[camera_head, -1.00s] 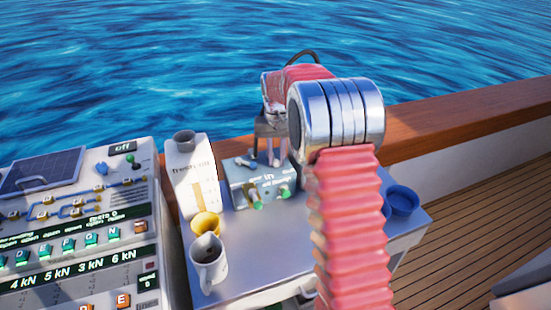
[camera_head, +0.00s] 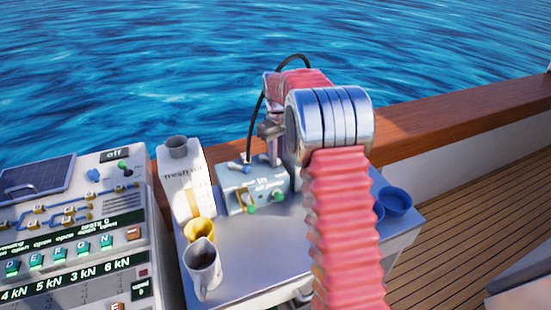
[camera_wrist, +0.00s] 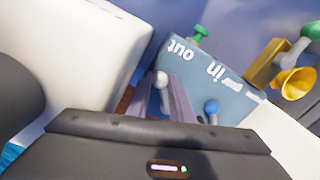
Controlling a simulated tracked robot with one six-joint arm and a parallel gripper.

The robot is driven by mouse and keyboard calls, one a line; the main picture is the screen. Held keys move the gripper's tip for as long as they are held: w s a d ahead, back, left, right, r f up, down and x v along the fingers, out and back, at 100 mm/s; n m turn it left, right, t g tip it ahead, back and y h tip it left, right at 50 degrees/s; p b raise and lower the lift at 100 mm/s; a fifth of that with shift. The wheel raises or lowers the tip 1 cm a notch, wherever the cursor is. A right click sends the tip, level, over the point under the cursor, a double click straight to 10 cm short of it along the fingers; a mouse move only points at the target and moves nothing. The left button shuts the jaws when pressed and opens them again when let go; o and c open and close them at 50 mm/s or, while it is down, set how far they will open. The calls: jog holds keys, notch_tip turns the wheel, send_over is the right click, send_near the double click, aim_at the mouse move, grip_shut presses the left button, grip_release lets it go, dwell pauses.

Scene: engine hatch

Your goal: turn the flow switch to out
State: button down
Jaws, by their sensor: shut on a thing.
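A grey-blue box (camera_head: 237,199) stands on the table and bears the word "in". In the wrist view its top (camera_wrist: 228,88) shows upside down, with "out" at left and "in" in the middle. My gripper (camera_head: 271,150) is over the box's back right part. In the wrist view my gripper (camera_wrist: 163,98) is shut on a small pale knob (camera_wrist: 161,78), close to the "out" end. A blue knob (camera_wrist: 211,107) stands free beside the fingers. Whatever is under the pale knob is hidden.
A fresh oil carton (camera_head: 183,165) stands close left of the box. A yellow funnel (camera_head: 200,229) and a mug (camera_head: 203,266) stand in front. Blue cups (camera_head: 396,201) are at right, a control panel (camera_head: 75,225) at left. The table's front middle is clear.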

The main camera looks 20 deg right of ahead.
jog(key=shift+w+d, duration=0.1)
jog(key=shift+w, duration=0.05)
dwell(0.3)
jog(key=c, duration=1.6)
grip_release()
jog(key=shift+o, duration=0.2)
